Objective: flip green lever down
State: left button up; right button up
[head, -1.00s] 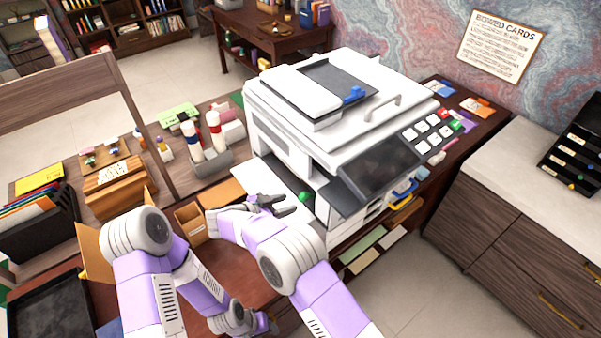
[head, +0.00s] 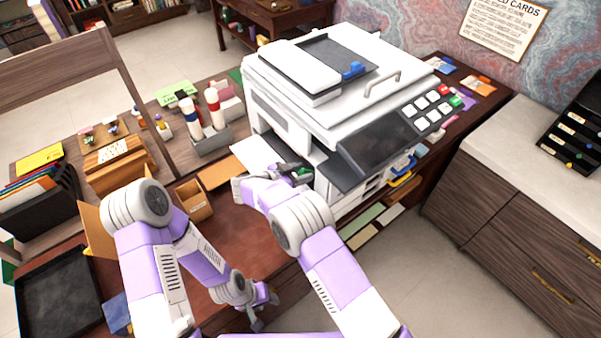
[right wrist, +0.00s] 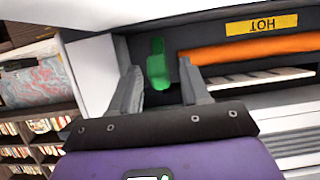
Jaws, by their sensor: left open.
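The green lever (right wrist: 157,66) is in a dark recess of the white printer (head: 310,85). In the right wrist view it lies between the two finger tips of my right gripper, with a gap to each finger. A bit of its green also shows in the head view (head: 302,173), mostly covered by the gripper. My right gripper (head: 296,169) is open at the printer's front opening; I cannot tell whether it touches the lever. My left gripper (head: 265,308) is open and empty, low beside the desk's front edge.
In the right wrist view, an orange bar (right wrist: 255,47) and a yellow "HOT" label (right wrist: 262,24) are right of the lever. A white sheet (head: 258,152) sticks out left of my right gripper. A cardboard box (head: 194,199) stands on the desk (head: 228,240).

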grip_shut()
jog(key=b, duration=0.1)
jog(key=f+t+h+b, duration=0.1)
jog(key=b, duration=0.1)
jog(key=f+h+b, duration=0.1)
jog(key=b, duration=0.1)
jog(key=shift+s+a+f+t, duration=0.2)
jog(key=shift+s+a+t, duration=0.1)
jog(key=shift+a+t, duration=0.1)
jog(key=shift+f+h+b, duration=0.1)
jog(key=shift+h+b, duration=0.4)
jog(key=shift+b, duration=0.4)
jog(key=shift+s+t, duration=0.1)
jog(key=shift+t, duration=0.2)
